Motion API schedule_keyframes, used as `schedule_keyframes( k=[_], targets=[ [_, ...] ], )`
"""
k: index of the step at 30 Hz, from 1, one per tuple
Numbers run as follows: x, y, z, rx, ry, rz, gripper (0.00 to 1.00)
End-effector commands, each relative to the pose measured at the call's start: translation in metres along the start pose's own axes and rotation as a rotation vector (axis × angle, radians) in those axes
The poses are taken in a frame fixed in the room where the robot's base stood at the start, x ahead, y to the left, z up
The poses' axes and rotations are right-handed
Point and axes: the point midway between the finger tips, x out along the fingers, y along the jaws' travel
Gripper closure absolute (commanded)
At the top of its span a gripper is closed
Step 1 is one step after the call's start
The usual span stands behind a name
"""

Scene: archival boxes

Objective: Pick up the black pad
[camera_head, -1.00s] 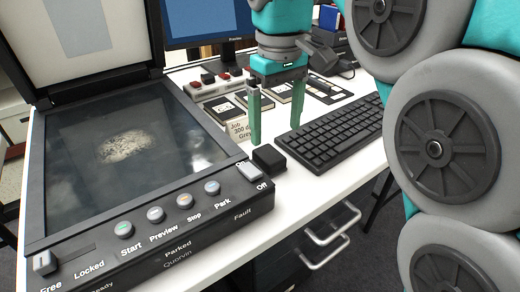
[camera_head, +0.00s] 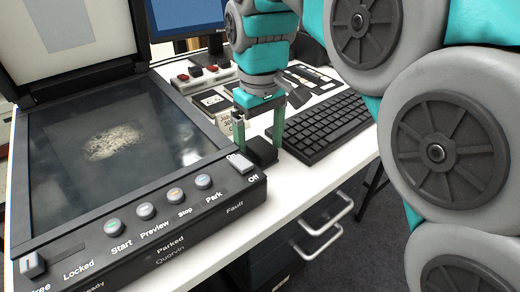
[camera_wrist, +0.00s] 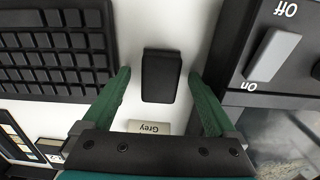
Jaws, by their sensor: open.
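The black pad (camera_head: 261,151) is a small dark block on the white desk, between the scanner's front right corner and the keyboard. In the wrist view the black pad (camera_wrist: 161,76) lies between and beyond my two green fingers, with white desk showing on both sides of it. My gripper (camera_head: 258,132) points down at the pad and is open and empty. In the wrist view my gripper (camera_wrist: 160,82) has its fingers spread wider than the pad. I cannot tell the exact height of the fingertips above the desk.
The flatbed scanner (camera_head: 240,196) with its On/Off switch (camera_wrist: 273,55) stands close on one side. The keyboard (camera_head: 325,125) lies close on the other. A small label reading "Grey" (camera_wrist: 150,127) lies near the pad. A monitor (camera_head: 185,15) stands at the back.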

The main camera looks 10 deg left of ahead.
Motion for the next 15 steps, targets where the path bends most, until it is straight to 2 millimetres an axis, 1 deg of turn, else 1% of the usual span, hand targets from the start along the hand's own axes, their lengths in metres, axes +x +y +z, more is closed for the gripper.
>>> schedule_keyframes(
  k=[3,8,15],
  targets=[
    [0.0034,-0.0001,0.0002,0.0,0.0,0.0,0.07],
    [0.0033,0.0,0.0,0.0,0.0,0.0,0.07],
    [0.0034,0.0,0.0,0.0,0.0,0.0,0.34]
  ],
)
